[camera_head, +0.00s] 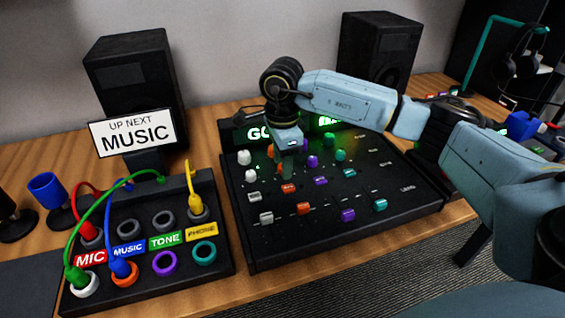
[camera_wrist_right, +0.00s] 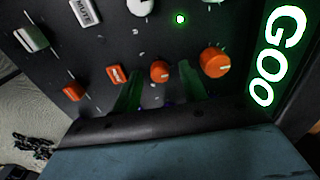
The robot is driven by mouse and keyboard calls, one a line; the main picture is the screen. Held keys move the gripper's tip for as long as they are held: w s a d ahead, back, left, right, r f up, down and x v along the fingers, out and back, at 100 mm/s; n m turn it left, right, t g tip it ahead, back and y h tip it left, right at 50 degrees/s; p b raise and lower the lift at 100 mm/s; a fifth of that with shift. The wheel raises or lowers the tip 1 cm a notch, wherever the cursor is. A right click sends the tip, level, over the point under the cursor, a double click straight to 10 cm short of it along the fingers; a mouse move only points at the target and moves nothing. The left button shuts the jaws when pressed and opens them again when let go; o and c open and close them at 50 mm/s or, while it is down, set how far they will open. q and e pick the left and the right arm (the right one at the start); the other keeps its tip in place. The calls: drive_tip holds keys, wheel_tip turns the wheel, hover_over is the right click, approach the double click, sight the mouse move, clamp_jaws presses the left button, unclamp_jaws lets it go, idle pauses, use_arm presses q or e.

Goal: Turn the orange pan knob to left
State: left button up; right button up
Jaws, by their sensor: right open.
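The mixer (camera_head: 330,214) has a column of orange controls. In the right wrist view a smaller orange knob (camera_wrist_right: 160,72) sits between my open fingertips, and a larger orange knob (camera_wrist_right: 214,62) lies to their right. I cannot read a pan label on either. In the head view the upper orange knob (camera_head: 273,153) shows just left of my right gripper (camera_head: 286,170), which points down at the panel and hides what is below it. My right gripper also shows in the wrist view (camera_wrist_right: 160,85), fingers apart, with contact on the knob unclear. My left gripper is out of view.
An orange button (camera_wrist_right: 115,73) and an orange fader (camera_wrist_right: 72,92) are close by on the panel. White knobs (camera_head: 244,157) stand to the left, purple ones (camera_head: 312,160) to the right. A patch box (camera_head: 150,245) with plugged cables stands left of the mixer.

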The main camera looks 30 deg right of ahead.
clamp_jaws()
idle(0.3)
